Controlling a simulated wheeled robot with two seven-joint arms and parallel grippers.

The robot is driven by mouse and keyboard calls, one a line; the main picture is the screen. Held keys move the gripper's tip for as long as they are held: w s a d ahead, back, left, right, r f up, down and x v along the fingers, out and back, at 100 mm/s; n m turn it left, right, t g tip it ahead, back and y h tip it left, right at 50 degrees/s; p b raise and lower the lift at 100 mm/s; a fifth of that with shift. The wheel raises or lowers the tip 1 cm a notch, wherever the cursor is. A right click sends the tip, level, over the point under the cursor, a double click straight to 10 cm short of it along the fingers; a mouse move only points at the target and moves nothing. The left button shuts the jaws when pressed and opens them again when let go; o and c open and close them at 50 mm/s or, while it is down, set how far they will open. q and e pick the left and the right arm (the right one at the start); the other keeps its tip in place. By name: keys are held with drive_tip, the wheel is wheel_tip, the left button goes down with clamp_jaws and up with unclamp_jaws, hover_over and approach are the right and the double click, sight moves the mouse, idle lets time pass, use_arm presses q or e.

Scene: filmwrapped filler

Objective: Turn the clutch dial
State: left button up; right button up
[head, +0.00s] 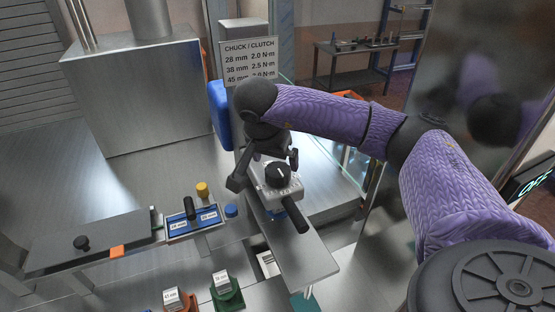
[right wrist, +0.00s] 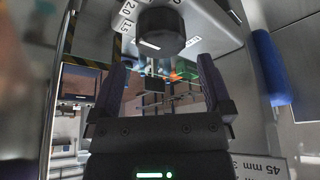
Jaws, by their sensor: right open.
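The clutch dial (head: 278,174) is a round black knob with a white pointer line, on a pale grey capping head (head: 262,172) with printed numbers. In the right wrist view the dial (right wrist: 161,32) is at the top middle, with 2.0 and 1.5 printed to its left. My right gripper (head: 265,171) is open beside the head. In the wrist view its fingers (right wrist: 162,78) stand wide apart below the dial, with nothing between them; no contact shows. My left gripper is not in view.
A chuck/clutch sign (head: 250,62) lists sizes and torques. A blue bolster (head: 222,114) stands left of my wrist. A blue tray (head: 181,235) with labels, a green holder (head: 229,299) and a red-brown holder (head: 178,303) are lower left. The steel counter is clear at left.

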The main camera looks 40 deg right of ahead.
sight(277, 168)
drive_tip(key=x, duration=0.5)
drive_tip(key=shift+w, duration=0.1)
drive_tip(key=c, duration=1.1)
drive_tip(key=m+g, duration=0.1)
drive_tip(key=m, duration=0.2)
drive_tip(key=shift+m+h, duration=0.3)
drive_tip(key=shift+m+g, duration=0.9)
drive_tip(key=shift+m, duration=1.2)
drive_tip(key=shift+d, duration=0.1)
drive_tip(key=o, duration=1.1)
